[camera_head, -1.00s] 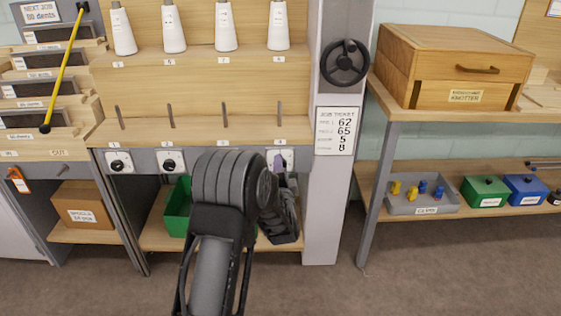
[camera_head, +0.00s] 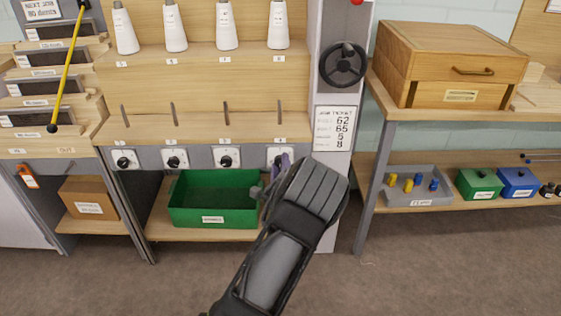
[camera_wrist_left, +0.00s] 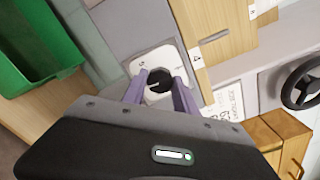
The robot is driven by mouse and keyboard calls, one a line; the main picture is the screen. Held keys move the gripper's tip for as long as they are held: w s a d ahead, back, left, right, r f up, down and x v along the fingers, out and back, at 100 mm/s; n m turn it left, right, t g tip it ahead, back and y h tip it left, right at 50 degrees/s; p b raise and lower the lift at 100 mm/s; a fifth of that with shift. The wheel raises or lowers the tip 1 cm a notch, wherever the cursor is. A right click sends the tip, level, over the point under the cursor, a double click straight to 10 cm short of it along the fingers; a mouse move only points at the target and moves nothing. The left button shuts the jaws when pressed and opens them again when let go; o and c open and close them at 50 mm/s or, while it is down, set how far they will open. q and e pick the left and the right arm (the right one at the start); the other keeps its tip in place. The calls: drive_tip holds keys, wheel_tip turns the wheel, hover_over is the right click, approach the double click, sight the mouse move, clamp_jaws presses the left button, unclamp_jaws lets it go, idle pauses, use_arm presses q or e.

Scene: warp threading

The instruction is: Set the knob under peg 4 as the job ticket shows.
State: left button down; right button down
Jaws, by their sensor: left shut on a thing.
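The knob under peg 4 is a black dial (camera_wrist_left: 158,80) on a white plate, seen in the left wrist view beside the label 4 (camera_wrist_left: 197,57). In the head view its plate (camera_head: 272,155) is partly covered by my left gripper (camera_head: 281,166). My left gripper's purple fingers (camera_wrist_left: 159,91) are on both sides of the dial, shut on it; the wrist is rolled. The job ticket (camera_head: 333,129) on the grey post reads 62, 65, 5 and 8 from top to bottom. My right gripper is not in view.
Other knobs (camera_head: 225,157) sit in the row to the left. A green bin (camera_head: 214,219) stands on the shelf below. A black handwheel (camera_head: 342,64) is on the post above the ticket. A wooden box (camera_head: 455,62) stands on the right table.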

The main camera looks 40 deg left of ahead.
use_arm(q)
drive_tip(key=shift+m+b, duration=0.75)
drive_tip(key=shift+m, duration=4.85)
drive_tip(key=c, duration=1)
unclamp_jaws()
drive_tip(key=shift+o, duration=0.2)
drive_tip(key=v, duration=0.8)
drive_tip(key=shift+p, duration=0.45)
